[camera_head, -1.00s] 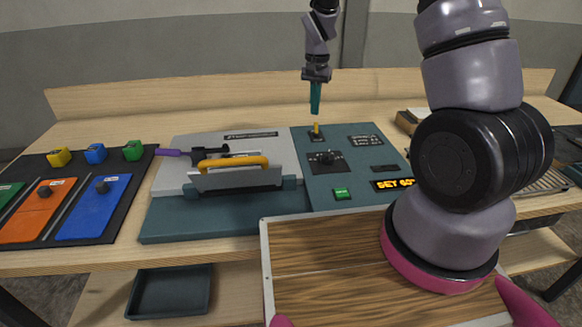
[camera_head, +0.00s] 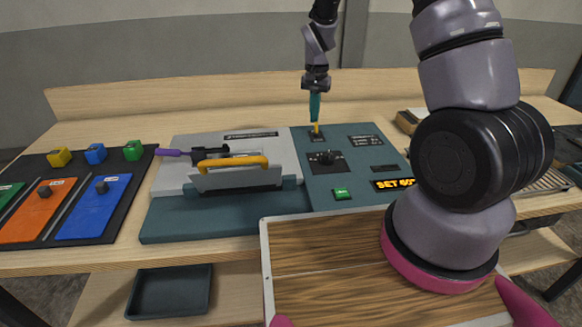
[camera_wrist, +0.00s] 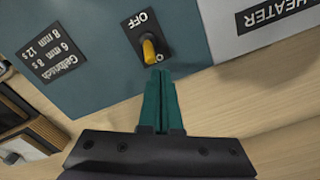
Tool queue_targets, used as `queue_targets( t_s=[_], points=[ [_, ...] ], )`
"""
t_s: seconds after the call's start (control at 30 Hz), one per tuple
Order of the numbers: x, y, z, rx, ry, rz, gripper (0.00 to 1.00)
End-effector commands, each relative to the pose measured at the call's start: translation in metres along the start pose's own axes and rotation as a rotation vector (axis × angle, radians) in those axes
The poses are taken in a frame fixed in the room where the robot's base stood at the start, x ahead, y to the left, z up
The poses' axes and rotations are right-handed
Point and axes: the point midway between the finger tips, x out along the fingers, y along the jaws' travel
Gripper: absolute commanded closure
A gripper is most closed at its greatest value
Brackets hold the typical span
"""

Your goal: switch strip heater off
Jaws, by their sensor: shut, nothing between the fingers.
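The strip heater console (camera_head: 335,190) is a teal panel on the wooden bench. Its yellow toggle switch (camera_head: 316,129) sits on a black plate near the panel's back edge. In the wrist view the yellow lever (camera_wrist: 149,50) stands on the plate marked OFF. My gripper (camera_head: 315,110) has teal fingers that are shut and empty, pointing down at the switch. In the wrist view my fingertips (camera_wrist: 161,72) are very close to the lever; I cannot tell whether they touch it.
A black knob (camera_head: 326,158), a green button (camera_head: 342,193) and a lit display (camera_head: 392,184) are on the panel. To the left is the heater with a yellow handle (camera_head: 233,161). A dark board (camera_head: 115,200) with coloured blocks lies at far left.

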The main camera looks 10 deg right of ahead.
Motion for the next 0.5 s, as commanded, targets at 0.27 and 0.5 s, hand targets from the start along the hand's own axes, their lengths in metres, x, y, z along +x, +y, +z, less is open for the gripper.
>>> queue_targets(
  t_s=[0.27,0.5],
  points=[
    [0.0,0.0003,0.0004,0.0,0.0,0.0,1.0],
    [0.0001,0.0036,0.006,0.0,-0.001,0.001,1.0]
  ],
)
